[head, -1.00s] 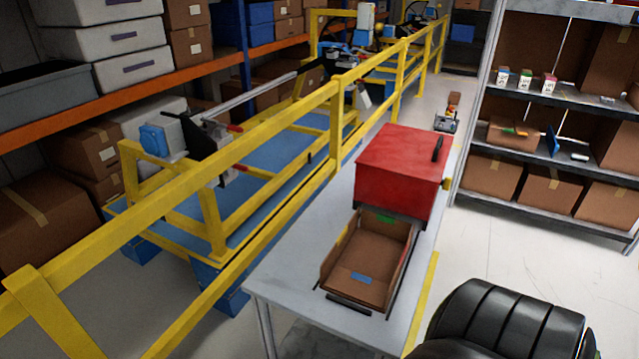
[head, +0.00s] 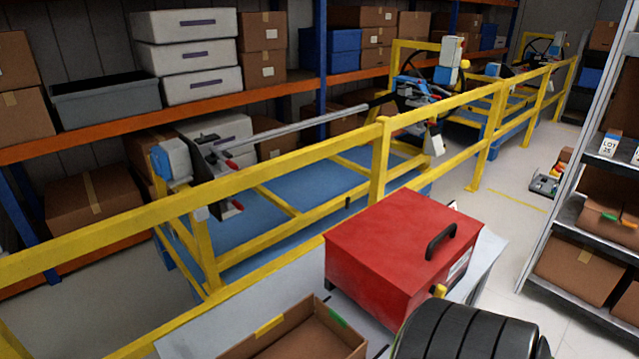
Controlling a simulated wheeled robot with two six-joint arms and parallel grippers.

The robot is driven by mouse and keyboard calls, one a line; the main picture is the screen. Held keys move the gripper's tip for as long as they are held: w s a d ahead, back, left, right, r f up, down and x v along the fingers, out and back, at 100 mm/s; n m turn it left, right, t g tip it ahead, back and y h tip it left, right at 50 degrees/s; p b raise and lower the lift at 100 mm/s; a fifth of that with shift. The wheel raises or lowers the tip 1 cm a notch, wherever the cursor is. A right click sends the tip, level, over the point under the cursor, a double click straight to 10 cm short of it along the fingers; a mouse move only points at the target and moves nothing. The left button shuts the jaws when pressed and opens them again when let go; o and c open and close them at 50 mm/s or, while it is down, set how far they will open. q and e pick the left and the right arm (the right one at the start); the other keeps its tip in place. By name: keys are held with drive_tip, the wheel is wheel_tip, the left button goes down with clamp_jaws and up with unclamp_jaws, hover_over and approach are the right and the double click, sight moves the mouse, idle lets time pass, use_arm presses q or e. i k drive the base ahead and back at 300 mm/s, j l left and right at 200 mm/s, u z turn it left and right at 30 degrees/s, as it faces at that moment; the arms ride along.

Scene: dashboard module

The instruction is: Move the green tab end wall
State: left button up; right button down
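An open brown cardboard tray (head: 300,335) lies on the grey table at the bottom of the head view, its near part cut off by the frame. The green tab (head: 338,317) sits on its end wall (head: 343,332), the wall nearest the red box. A yellow tab (head: 269,326) sits on its left side wall. The tray's floor is mostly out of view. Neither of my grippers is in view.
A red box (head: 385,245) with a black handle stands on the grey table (head: 225,318) just behind the tray. A black ribbed rounded object (head: 465,335) is close at lower right. A yellow railing (head: 300,155) runs behind the table. Shelving (head: 560,235) stands at right.

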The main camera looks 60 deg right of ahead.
sight(337, 325)
drive_tip(key=k+l, duration=0.2)
drive_tip(key=l, duration=0.2)
drive_tip(key=k+l, duration=0.2)
drive_tip(key=l, duration=0.2)
drive_tip(key=k+l, duration=0.2)
drive_tip(key=l, duration=0.2)
drive_tip(key=k+l, duration=0.25)
drive_tip(key=l, duration=0.15)
